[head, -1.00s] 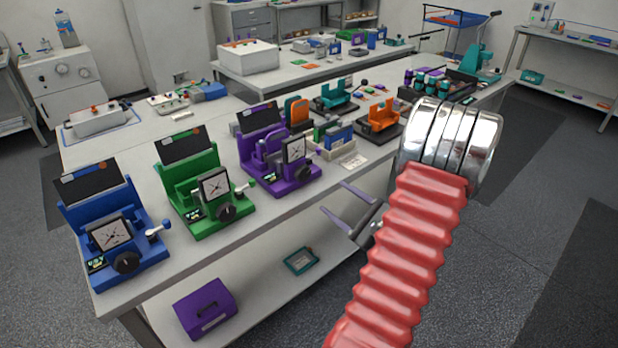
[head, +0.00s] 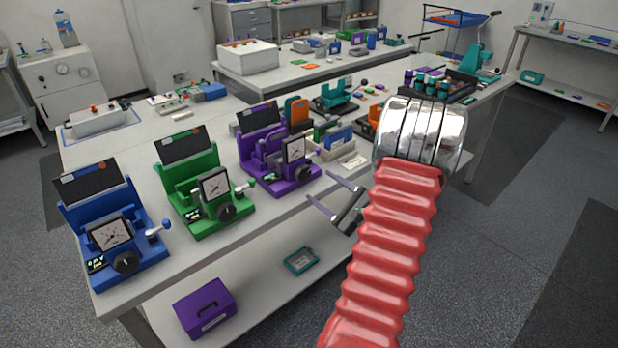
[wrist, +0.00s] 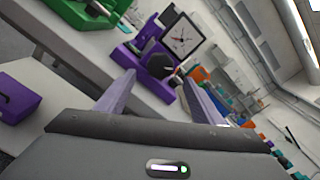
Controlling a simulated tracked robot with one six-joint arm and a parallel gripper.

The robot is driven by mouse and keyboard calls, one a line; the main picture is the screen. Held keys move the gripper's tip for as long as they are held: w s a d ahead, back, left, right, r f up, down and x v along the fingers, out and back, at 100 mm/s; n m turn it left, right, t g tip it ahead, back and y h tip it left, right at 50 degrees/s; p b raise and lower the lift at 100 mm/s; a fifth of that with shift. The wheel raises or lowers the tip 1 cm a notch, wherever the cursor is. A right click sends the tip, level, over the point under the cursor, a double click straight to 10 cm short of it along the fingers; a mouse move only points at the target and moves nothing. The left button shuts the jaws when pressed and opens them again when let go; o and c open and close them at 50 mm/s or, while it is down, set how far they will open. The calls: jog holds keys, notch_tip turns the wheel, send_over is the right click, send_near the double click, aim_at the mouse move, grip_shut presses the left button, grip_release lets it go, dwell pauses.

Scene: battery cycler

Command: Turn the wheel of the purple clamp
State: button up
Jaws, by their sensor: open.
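The purple clamp (head: 278,170) stands on the bench, the rightmost of three similar clamps. It has a dark tilted panel at the back, a square white dial (head: 294,149) in front and a small black wheel (head: 303,173) below the dial. My gripper (head: 331,195) is open and empty, to the right of the clamp and just off the bench's front edge, apart from it. In the wrist view the black wheel (wrist: 158,65) and the dial (wrist: 181,39) show beyond and between my open fingers (wrist: 160,78).
The green clamp (head: 190,190) and the blue clamp (head: 105,220) stand to the left. A pale bin with a blue item (head: 340,137) and an orange holder (head: 370,120) are to the right. The bench's front edge lies near my gripper. A purple box (head: 205,307) is on the lower shelf.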

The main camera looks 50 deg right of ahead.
aim_at(306, 175)
jog(key=x, duration=0.7)
jog(key=shift+w, duration=0.2)
jog(key=shift+c, duration=0.2)
jog(key=c, duration=0.9)
jog(key=shift+d, duration=0.1)
jog(key=shift+c, duration=0.5)
